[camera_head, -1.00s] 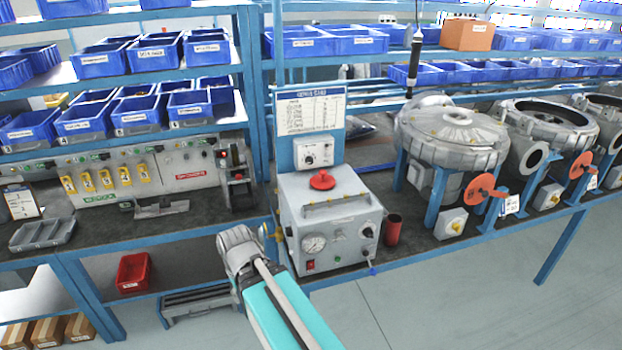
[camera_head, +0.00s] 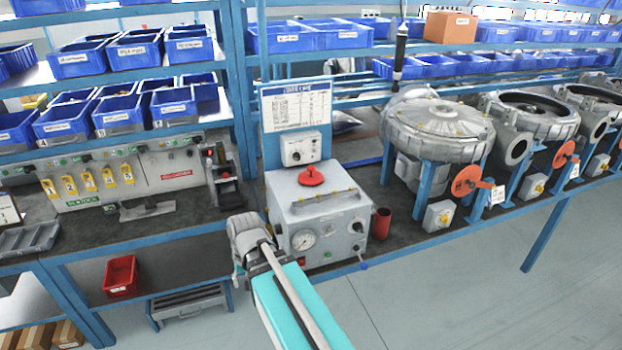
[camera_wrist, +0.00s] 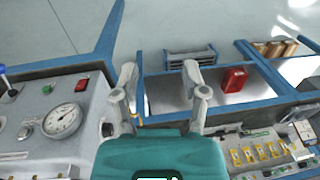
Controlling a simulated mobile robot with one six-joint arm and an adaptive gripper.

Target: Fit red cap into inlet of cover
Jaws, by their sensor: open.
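A red cap with a small knob (camera_head: 311,176) sits on top of the grey gauge box in the head view; the wrist view does not show it. The closest blower has a round grey cover (camera_head: 438,125) on blue legs, to the right of the box. I cannot make out an inlet in this cover. My gripper shows beyond the teal arm link in the head view (camera_head: 246,232), left of the box and lower than the cap. In the wrist view its two fingers (camera_wrist: 160,78) are spread apart with nothing between them.
The grey gauge box (camera_head: 318,222) stands close to my gripper's right. A red cylinder cup (camera_head: 382,223) stands beside it. Red crank discs (camera_head: 466,180) stick out before the blowers. A red bin (camera_head: 121,276) is low left. Blue shelves hold bins above.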

